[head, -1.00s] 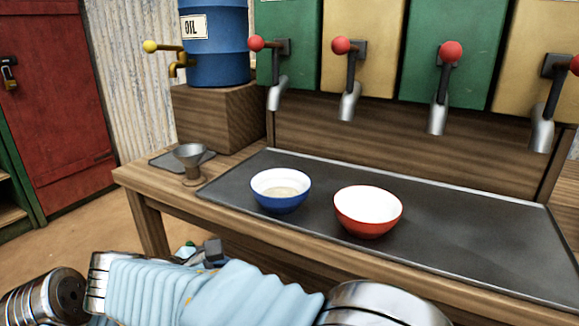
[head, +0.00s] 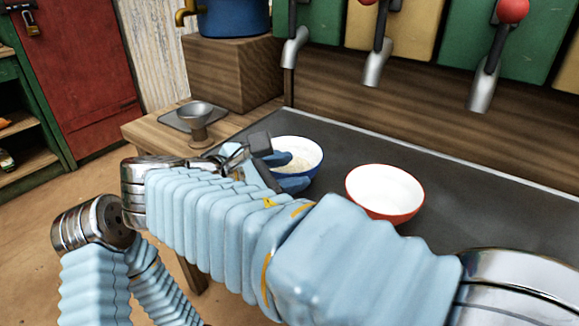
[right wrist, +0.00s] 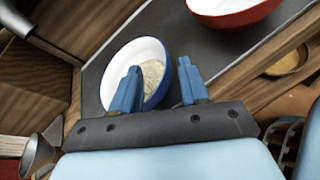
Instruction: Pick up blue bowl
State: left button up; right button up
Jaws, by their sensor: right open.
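The blue bowl (head: 306,150), white inside with beige grainy contents, stands upright on the dark counter mat in the head view. It also shows in the right wrist view (right wrist: 148,55). My right gripper (head: 283,171) is at the bowl's near side, and its blue fingers partly cover the bowl. In the right wrist view the right gripper (right wrist: 160,82) is open, one finger overlapping the bowl's inside and the other just outside the rim. I cannot tell if they touch it. My left gripper is not in view.
A red bowl (head: 385,191), white inside, stands to the right on the mat (head: 450,205). A metal funnel-like cup (head: 196,118) stands at the left. Taps (head: 376,60) hang above the back edge. A blue barrel (head: 234,18) rests on a wooden block.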

aim_at(305, 173)
jog(key=x, duration=0.4)
jog(key=shift+w+d+f, duration=0.15)
jog(key=shift+w+d, duration=0.1)
jog(key=shift+d, duration=0.05)
jog(key=shift+c, duration=0.4)
grip_shut()
